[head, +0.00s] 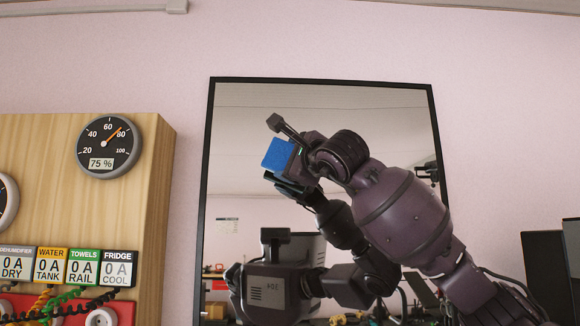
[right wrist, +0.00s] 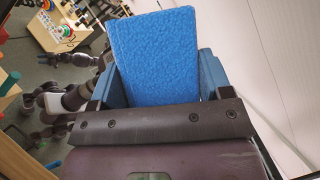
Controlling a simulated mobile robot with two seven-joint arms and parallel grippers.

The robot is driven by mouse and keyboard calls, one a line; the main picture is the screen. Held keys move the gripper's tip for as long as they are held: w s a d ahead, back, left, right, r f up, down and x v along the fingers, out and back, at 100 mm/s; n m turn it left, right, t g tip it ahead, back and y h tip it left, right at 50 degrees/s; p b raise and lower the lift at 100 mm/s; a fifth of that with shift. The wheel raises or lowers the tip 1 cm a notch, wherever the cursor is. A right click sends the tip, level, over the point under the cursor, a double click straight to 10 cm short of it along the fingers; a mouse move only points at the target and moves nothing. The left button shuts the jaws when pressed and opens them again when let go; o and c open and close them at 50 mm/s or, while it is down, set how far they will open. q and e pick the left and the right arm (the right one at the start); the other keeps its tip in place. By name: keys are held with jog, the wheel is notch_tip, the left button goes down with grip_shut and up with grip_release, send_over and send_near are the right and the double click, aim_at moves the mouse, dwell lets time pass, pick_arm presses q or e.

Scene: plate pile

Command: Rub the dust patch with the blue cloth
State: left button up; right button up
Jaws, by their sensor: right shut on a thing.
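The blue cloth (head: 277,153) is a small, flat, roughly square pad in the head view. My right gripper (head: 287,162) is shut on it and holds it up in front of the dark-framed mirror (head: 320,105). In the right wrist view the cloth (right wrist: 155,50) stands out between the two fingers of the right gripper (right wrist: 160,84), its textured face in sight. I cannot tell whether the cloth touches the glass. I cannot make out a dust patch on the mirror; my arm covers part of the glass. My left gripper does not show directly.
The mirror reflects my own body and arm. A wooden panel (head: 155,200) with a round gauge (head: 108,146), labelled tags (head: 83,267) and cables stands at the left. Dark screens (head: 546,265) are at the right edge. The pink wall above the mirror is clear.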

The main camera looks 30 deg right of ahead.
jog(key=shift+s+a, duration=0.35)
jog(key=shift+s, duration=0.3)
jog(key=shift+s+a, duration=0.4)
jog(key=shift+s, duration=0.25)
jog(key=shift+s+a, duration=0.4)
jog(key=shift+s, duration=0.25)
jog(key=shift+w, duration=0.1)
